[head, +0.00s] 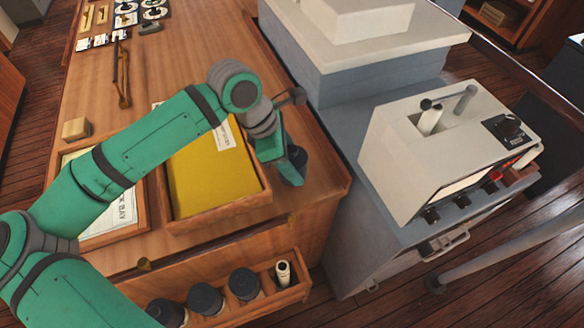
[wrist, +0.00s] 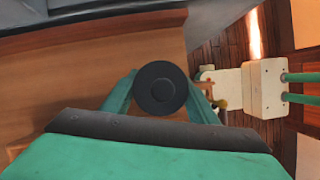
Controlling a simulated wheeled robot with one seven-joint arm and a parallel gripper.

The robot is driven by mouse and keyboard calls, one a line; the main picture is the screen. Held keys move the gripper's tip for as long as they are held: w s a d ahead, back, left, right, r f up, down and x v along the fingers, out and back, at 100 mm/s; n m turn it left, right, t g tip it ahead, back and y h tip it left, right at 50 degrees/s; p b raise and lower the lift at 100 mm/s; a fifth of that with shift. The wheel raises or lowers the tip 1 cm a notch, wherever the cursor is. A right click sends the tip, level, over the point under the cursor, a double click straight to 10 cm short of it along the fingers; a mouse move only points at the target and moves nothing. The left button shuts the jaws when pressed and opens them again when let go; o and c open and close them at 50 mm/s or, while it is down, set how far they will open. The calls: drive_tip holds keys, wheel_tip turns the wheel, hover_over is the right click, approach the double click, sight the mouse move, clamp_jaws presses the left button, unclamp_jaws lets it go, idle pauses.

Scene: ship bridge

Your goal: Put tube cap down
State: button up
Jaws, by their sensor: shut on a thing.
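The tube cap (wrist: 160,88) is a round, black disc in the middle of the wrist view. The two green fingers of my gripper (wrist: 160,95) are shut on it, one at each side. In the head view my gripper (head: 288,165) is low over the right end of the wooden table, just right of the tray with the yellow folder. The cap is mostly hidden there by the fingers. I cannot tell whether the cap touches the table top (head: 322,178).
The wooden tray (head: 222,212) holds a yellow folder (head: 205,175). A rack (head: 294,293) on the table's front holds black-capped tubes (head: 243,284) and a narrow white roll (head: 283,272). A grey console (head: 395,170) stands to the right.

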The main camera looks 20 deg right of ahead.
drive_tip(key=shift+w+f, duration=0.25)
drive_tip(key=shift+f, duration=0.05)
drive_tip(key=shift+w+f, duration=0.15)
drive_tip(key=shift+f, duration=1.55)
drive_tip(key=shift+f, duration=0.1)
drive_tip(key=o, duration=1)
drive_tip(key=shift+o, duration=0.2)
drive_tip(key=v, duration=1.2)
